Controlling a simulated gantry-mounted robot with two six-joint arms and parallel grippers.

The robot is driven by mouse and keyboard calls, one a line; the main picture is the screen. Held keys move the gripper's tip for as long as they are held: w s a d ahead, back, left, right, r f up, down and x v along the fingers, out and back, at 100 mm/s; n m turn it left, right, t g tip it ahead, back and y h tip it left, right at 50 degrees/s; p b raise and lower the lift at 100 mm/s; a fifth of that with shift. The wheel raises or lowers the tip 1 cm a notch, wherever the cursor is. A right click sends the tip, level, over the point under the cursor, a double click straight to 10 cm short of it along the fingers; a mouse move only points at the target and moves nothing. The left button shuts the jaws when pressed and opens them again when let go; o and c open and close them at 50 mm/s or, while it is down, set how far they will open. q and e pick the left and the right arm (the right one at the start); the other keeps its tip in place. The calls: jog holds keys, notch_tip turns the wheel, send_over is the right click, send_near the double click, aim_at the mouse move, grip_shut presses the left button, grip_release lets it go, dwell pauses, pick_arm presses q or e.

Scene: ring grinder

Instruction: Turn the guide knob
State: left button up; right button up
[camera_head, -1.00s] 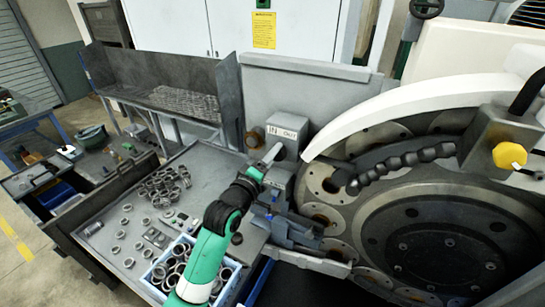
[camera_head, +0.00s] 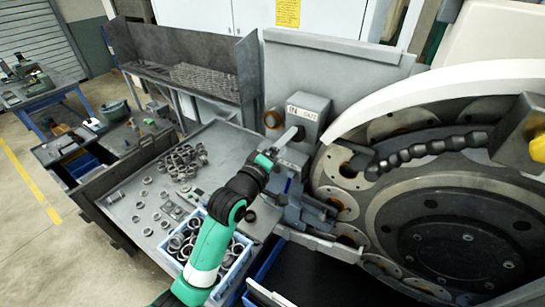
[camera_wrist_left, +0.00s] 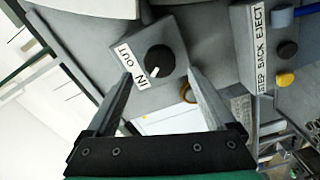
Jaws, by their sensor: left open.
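The guide knob (camera_wrist_left: 160,60) is a round black knob with a white pointer mark, on a grey box (camera_wrist_left: 178,40) labelled IN and OUT in the left wrist view. The pointer faces down-left in that picture. The same box (camera_head: 312,105) stands beside the large grinding wheel in the head view, where the knob cannot be made out. My left gripper (camera_wrist_left: 161,76) is open and empty, its fingers on either side of the knob in the picture. Contact with the knob cannot be told. In the head view the left gripper (camera_head: 287,140) is close to the box's front. My right gripper is not in view.
A panel (camera_wrist_left: 262,60) labelled STEP, BACK and EJECT has black and yellow buttons. The grinding wheel (camera_head: 445,210) and a black segmented hose (camera_head: 430,147) lie to the right. A blue crate (camera_head: 232,272) of rings and a grey table (camera_head: 140,190) with loose rings are left.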

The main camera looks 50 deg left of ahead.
pick_arm(q)
jog(key=v, duration=0.7)
jog(key=shift+s+b, duration=0.3)
jog(key=shift+s, duration=0.1)
jog(key=shift+d, duration=0.1)
jog(key=w+d+r+m+t+h+p, duration=0.1)
jog(key=d+r+m+t+h, duration=0.1)
jog(key=d+r, duration=0.5)
jog(key=d+r+m+t+h+p, duration=0.1)
jog(key=d+r+t+p, duration=0.15)
jog(key=r, duration=0.85)
jog(key=s+d+r+m+t+h, duration=0.2)
jog(key=s+d+r+m, duration=0.1)
jog(key=s+r+m, duration=0.2)
jog(key=s+d+r+m+t+h, duration=0.2)
jog(key=s+d+r+m+t, duration=0.1)
jog(key=r+m, duration=0.7)
notch_tip(320, 180, up, 4)
jog(key=shift+s+d+r+p, duration=0.15)
jog(key=shift+s+d+p, duration=0.15)
jog(key=shift+s+d, duration=0.6)
jog(key=shift+s+a+t, duration=0.15)
jog(key=shift+a+t, duration=0.05)
jog(key=shift+t, duration=0.05)
